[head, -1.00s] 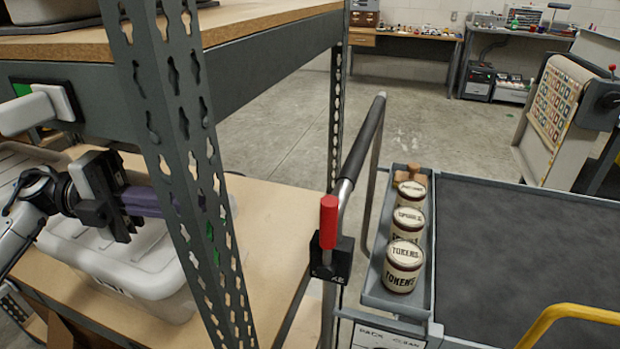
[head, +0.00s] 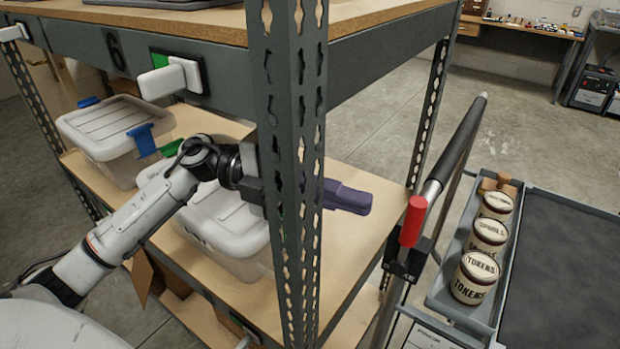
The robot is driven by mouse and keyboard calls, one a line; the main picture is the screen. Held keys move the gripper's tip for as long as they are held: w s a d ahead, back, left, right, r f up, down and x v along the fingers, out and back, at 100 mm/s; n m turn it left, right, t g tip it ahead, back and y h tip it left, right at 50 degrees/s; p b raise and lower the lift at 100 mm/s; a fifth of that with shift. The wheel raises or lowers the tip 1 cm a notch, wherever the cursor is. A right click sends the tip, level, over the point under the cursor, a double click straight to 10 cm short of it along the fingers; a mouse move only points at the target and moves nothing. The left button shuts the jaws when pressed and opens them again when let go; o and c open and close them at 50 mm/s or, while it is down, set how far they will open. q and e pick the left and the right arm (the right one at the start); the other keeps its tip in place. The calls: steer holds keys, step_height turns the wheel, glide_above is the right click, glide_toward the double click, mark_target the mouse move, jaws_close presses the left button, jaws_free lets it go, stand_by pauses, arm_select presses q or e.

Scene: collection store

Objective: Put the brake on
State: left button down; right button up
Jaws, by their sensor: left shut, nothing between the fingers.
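The brake is a red-gripped lever (head: 412,222) on a black block (head: 405,262) fixed to the cart's push handle (head: 455,150). The red grip stands nearly upright. My left gripper (head: 360,201) has purple fingers that are shut and empty. It reaches behind the grey shelf post, and the fingers stick out on its right side. They point toward the lever, with a gap between them and the red grip. The post hides part of the gripper. My right gripper is not in view.
The perforated shelf post (head: 290,200) stands in front of my left gripper. Lidded grey bins (head: 115,135) sit on the wooden shelf at left. Floor beyond the handle is clear.

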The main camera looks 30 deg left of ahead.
mark_target(407, 213)
arm_select(q)
steer(key=shift+w+d+p, duration=0.2)
steer(key=shift+d, duration=0.8)
steer(key=shift+w+d+p, duration=0.15)
steer(key=shift+d+p, duration=0.05)
steer(key=shift+d, duration=0.8)
steer(key=shift+s+d+r+p, duration=0.1)
steer(key=shift+d+r+p, duration=0.4)
steer(key=shift+d+p, duration=0.35)
steer(key=shift+d, duration=0.45)
steer(key=shift+f, duration=0.1)
